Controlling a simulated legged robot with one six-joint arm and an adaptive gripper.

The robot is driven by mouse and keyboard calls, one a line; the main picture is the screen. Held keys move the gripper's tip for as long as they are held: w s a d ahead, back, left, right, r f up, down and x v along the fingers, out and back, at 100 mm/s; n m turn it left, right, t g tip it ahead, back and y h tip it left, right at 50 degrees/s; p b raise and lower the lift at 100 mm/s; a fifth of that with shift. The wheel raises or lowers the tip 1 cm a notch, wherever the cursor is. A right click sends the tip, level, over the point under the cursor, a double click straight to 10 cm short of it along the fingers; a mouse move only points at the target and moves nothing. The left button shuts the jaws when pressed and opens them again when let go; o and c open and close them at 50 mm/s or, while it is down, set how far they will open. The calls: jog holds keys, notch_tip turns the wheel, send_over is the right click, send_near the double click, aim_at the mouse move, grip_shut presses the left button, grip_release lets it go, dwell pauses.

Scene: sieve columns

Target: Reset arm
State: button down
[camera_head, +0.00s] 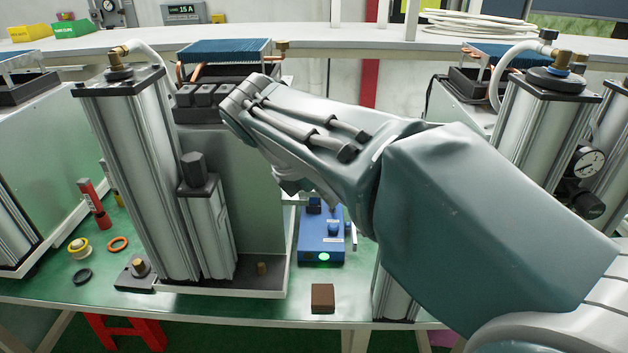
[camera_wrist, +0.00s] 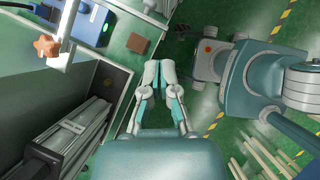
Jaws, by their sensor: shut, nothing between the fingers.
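My arm reaches in from the lower right of the head view and crosses in front of the table, with its forward end near the left sieve column (camera_head: 150,180). The fingers are not clearly seen there. In the wrist view my gripper (camera_wrist: 159,64) is shut, its fingertips together with nothing between them. It points down over the table's edge and the floor. The grey column unit lies close on the left in that view (camera_wrist: 75,130).
A blue box (camera_head: 321,240) with a green light and a brown block (camera_head: 323,298) sit on the green table (camera_head: 190,307). More columns (camera_head: 540,130) stand at right. A white shelf (camera_head: 330,45) runs behind.

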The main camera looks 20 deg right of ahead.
jog(key=s+f+m+t+y, duration=0.2)
jog(key=s+f+m+y, duration=0.1)
jog(key=s+m, duration=0.4)
jog(key=s+f+m+t+y, duration=0.2)
jog(key=s+f+m, duration=0.4)
jog(key=m, duration=0.7)
jog(key=shift+s+a+t+y, duration=0.3)
jog(key=shift+s+a+y, duration=0.15)
jog(key=shift+s+y, duration=0.2)
jog(key=shift+d, duration=0.15)
